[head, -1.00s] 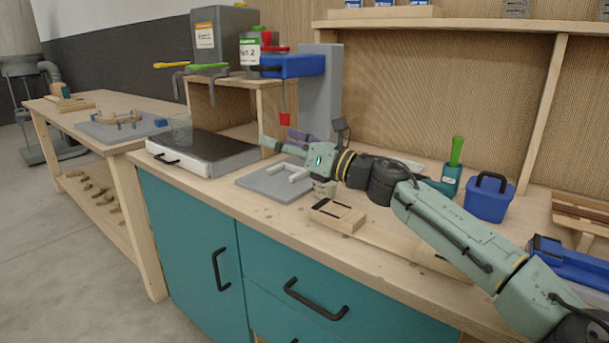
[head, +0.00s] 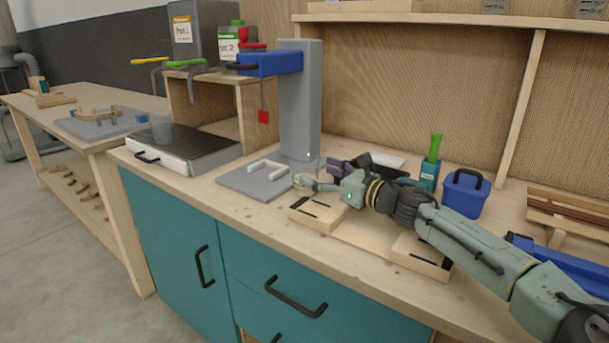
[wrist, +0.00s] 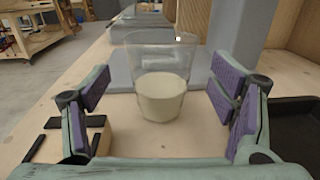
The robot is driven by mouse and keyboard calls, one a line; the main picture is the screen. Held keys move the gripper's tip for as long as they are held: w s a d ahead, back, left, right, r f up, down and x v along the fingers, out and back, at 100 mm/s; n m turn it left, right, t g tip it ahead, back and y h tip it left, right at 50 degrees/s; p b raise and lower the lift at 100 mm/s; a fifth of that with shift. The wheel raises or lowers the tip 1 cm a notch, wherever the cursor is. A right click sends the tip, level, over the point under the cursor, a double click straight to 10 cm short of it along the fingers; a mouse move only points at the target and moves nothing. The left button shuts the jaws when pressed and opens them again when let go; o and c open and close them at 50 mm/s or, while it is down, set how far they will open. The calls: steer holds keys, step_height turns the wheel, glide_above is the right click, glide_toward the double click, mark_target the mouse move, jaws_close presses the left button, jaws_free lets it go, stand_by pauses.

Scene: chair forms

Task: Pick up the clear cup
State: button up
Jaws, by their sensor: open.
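A clear cup (wrist: 162,97) with pale cream contents in its lower part stands upright on the wooden worktop. My gripper (wrist: 158,84) is open, with one purple-padded finger to each side of the cup in the wrist view. The fingers show gaps to the cup on both sides, and the cup is a little ahead of them. A second clear cup (head: 161,128) stands on the black-topped appliance at the left.
A grey plate with a white U-shaped piece (head: 262,178) lies left of the cup. A grey column (head: 300,100) rises behind. Wooden blocks with black strips (head: 316,214) lie in front. A black tray (wrist: 290,118) is close to the right finger. A blue caddy (head: 464,194) stands further right.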

mark_target(305, 166)
steer(key=p+x, duration=0.1)
steer(key=x, duration=0.3)
steer(key=shift+w+r, duration=0.1)
steer(key=shift+w+a, duration=0.35)
steer(key=shift+a, duration=0.05)
steer(key=shift+c, duration=0.5)
steer(key=c, duration=0.9)
steer(key=shift+o, duration=0.2)
